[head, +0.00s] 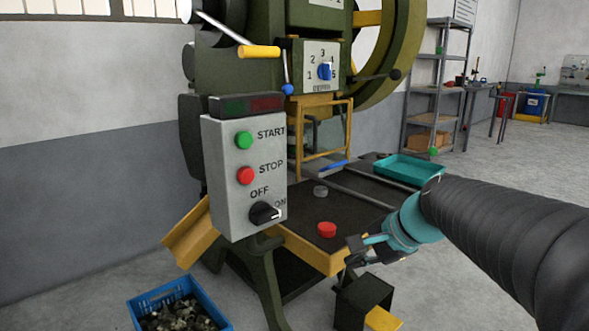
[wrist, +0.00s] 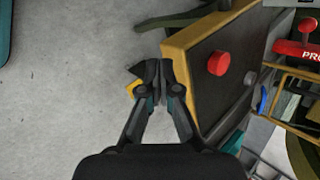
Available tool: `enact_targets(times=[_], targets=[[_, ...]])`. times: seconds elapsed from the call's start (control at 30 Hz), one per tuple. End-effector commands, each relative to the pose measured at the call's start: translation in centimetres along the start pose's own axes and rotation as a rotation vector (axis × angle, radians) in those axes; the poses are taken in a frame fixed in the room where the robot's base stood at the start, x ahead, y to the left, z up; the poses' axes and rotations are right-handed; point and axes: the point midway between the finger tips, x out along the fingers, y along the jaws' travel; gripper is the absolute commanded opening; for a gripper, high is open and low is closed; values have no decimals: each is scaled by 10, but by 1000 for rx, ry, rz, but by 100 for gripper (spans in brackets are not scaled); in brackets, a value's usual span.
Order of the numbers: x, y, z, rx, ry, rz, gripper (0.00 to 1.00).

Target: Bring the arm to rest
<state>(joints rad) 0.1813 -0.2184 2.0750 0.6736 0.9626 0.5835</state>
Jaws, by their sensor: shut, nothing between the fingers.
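My arm enters the head view from the right edge, with a dark ribbed sleeve and a teal wrist. My gripper (head: 352,262) is in front of the press table's yellow edge, above a dark box-shaped pedal (head: 362,299). In the wrist view my gripper (wrist: 159,75) points away from the camera, its two fingers together with nothing between them. The press table (wrist: 205,88) lies just right of the fingertips there. Whether they touch its edge I cannot tell.
A control box (head: 243,190) with START, STOP and an OFF/ON knob stands left of my gripper. A blue crate (head: 160,302) holds metal scraps. Floor is open to the right.

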Motion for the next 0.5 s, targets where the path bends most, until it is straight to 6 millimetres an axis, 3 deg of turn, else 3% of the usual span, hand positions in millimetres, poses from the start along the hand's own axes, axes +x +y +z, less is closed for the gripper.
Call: enact_targets(times=[0.03, 0.2, 0.5], targets=[[-6, 16, 13, -97, 23, 27, 0], [-23, 74, 38, -442, 103, 142, 0], [-46, 162, 55, -984, 209, 342, 0]])
